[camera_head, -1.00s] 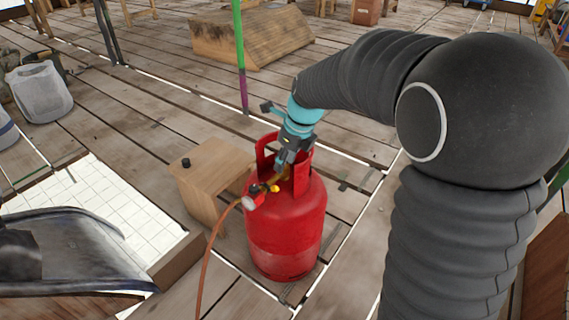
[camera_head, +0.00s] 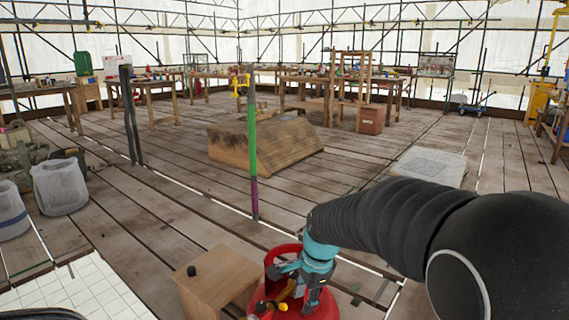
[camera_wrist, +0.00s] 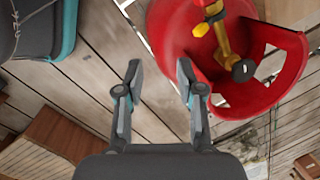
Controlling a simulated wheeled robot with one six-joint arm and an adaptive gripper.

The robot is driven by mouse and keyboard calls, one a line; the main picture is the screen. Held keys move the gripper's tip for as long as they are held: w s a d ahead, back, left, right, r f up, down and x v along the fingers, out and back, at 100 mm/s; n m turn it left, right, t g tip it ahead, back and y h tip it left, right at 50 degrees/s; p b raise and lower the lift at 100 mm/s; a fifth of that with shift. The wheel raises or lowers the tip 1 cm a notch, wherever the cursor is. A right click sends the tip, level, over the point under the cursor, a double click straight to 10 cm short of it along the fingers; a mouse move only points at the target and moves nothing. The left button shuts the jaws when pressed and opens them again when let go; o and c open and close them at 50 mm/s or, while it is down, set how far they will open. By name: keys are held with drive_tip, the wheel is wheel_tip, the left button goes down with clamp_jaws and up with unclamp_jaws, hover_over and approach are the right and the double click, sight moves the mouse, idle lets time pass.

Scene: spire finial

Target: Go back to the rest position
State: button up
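My gripper (camera_wrist: 156,75) is open and empty in the wrist view, its two fingers apart with bare floor planks showing between them. In the head view my gripper (camera_head: 300,290) hangs at the red gas cylinder (camera_head: 262,302), in front of its collar. The wrist view shows the cylinder (camera_wrist: 165,35) just to the right of the fingers, with its brass and yellow valve (camera_wrist: 218,25) and a dark round knob (camera_wrist: 243,71). I cannot tell whether a finger touches the collar. The cylinder's lower part is out of the head view.
A wooden stool (camera_head: 222,280) with a small black knob stands left of the cylinder. A green and purple pole (camera_head: 251,150) and a wooden block (camera_head: 285,140) stand behind. Grey sacks (camera_head: 60,185) lie at the left. Workbenches (camera_head: 150,95) line the back. Planks between are open.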

drive_tip(key=s+d+r+n+t, duration=0.1)
drive_tip(key=s+d+r+n, duration=0.2)
drive_tip(key=s, duration=0.4)
drive_tip(key=s+d+r+n+t+h, duration=0.1)
drive_tip(key=s+d+r+n+t, duration=0.1)
drive_tip(key=s, duration=0.5)
drive_tip(key=s+d+r+n+t, duration=0.1)
drive_tip(key=s+d+r+n, duration=0.3)
drive_tip(key=s+d+n, duration=0.2)
drive_tip(key=shift+s+r+n+h, duration=0.2)
drive_tip(key=shift+s+n+h, duration=0.2)
drive_tip(key=shift+s+n, duration=0.6)
